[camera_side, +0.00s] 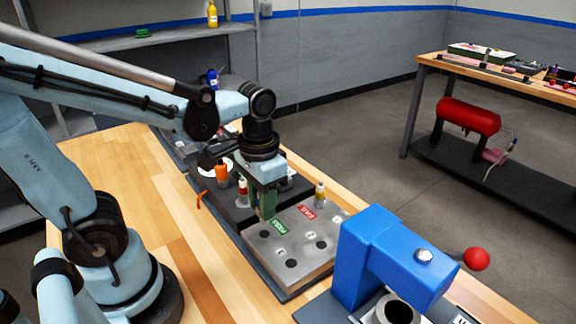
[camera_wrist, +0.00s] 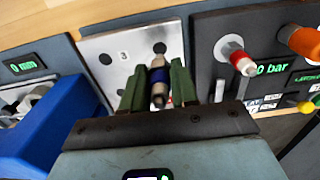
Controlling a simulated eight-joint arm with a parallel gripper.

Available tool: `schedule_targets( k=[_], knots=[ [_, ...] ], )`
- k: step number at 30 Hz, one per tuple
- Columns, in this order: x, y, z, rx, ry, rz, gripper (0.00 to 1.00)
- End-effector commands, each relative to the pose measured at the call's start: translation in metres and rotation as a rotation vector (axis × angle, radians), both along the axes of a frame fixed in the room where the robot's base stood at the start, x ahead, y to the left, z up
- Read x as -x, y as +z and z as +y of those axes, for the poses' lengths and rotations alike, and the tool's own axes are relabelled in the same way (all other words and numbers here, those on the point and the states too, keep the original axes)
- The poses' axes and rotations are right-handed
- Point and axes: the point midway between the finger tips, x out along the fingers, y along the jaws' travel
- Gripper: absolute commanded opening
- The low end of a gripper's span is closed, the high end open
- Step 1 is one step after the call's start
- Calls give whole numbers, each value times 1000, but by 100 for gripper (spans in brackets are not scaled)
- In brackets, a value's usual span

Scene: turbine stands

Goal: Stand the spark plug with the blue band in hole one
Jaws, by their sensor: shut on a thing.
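The spark plug with the blue band (camera_wrist: 159,84) is between the green fingers of my gripper (camera_wrist: 157,88) in the wrist view. My gripper is shut on it. In the side view my gripper (camera_side: 265,206) points down over the back left part of the metal plate (camera_side: 300,270), near its green PASS label, and the fingers hide the plug. The plate has several dark holes and small number labels. A hole (camera_side: 291,264) near its front is empty. A "3" label (camera_wrist: 123,55) shows in the wrist view.
A yellow-banded plug (camera_side: 320,191) stands at the plate's back right. A blue press (camera_side: 375,255) stands close at the front right.

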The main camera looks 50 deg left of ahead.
Motion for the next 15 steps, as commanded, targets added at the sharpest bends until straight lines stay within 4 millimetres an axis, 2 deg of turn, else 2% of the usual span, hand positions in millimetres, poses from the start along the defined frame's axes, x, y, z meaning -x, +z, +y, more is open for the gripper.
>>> schedule_targets(
  k=[5,8,15],
  knots=[
    [-4,1,-1,0,-1,0,0],
    [-15,6,-6,0,-3,0,0],
    [-71,23,-33,0,-4,0,0]
  ],
)
